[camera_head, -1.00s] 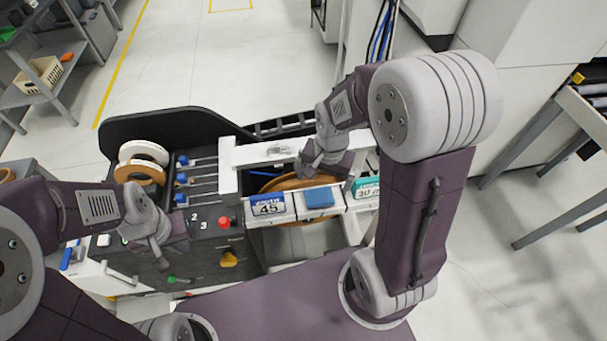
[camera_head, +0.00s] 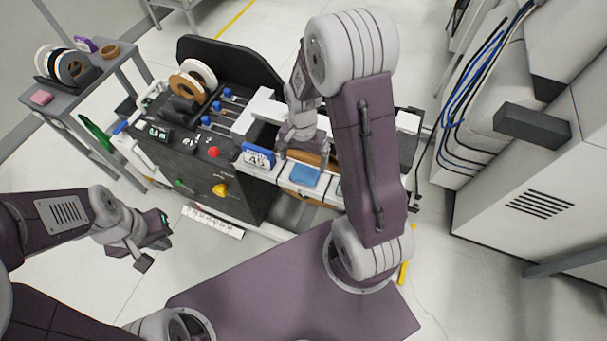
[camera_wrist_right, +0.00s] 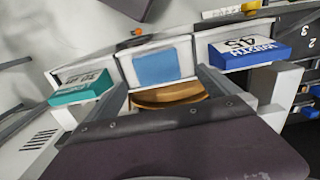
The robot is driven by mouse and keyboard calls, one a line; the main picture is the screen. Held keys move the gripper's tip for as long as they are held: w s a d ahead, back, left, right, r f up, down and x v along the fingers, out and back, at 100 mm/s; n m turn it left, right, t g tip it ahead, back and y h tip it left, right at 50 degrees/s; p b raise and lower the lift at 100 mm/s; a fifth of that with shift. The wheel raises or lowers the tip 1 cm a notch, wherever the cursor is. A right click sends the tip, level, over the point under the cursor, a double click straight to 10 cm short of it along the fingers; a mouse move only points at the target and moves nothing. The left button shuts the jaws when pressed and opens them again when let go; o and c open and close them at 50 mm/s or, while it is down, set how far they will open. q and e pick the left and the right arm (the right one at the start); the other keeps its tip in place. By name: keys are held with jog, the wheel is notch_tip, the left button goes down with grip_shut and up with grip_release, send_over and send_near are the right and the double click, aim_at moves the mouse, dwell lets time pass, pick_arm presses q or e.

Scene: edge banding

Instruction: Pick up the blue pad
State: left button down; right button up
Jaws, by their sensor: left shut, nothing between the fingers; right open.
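The blue pad (camera_head: 305,174) lies flat on a white holder at the machine's front edge, between the blue "WIDTH 45" block (camera_head: 258,156) and a teal block. In the right wrist view the pad (camera_wrist_right: 157,67) is fully visible, with the blue block (camera_wrist_right: 250,52) to its right and the teal block (camera_wrist_right: 82,92) to its left. My right gripper (camera_head: 303,151) is open and empty just behind the pad, its fingers apart from it. My left gripper (camera_head: 154,250) is shut and empty, over the floor in front of the machine.
The black control panel (camera_head: 185,140) with a red button (camera_head: 213,152) and yellow knob (camera_head: 220,190) is left of the holders. A brown disc (camera_wrist_right: 168,96) lies below the pad. A side table (camera_head: 85,95) holds tape rolls at far left.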

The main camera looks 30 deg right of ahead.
aim_at(305, 173)
jog(key=shift+s+d+f, duration=0.1)
jog(key=shift+s+f, duration=0.05)
jog(key=shift+f, duration=0.3)
jog(key=shift+s+d+f, duration=0.1)
jog(key=shift+f, duration=0.35)
notch_tip(305, 173, down, 5)
jog(key=shift+w+d, duration=0.1)
jog(key=c, duration=1.3)
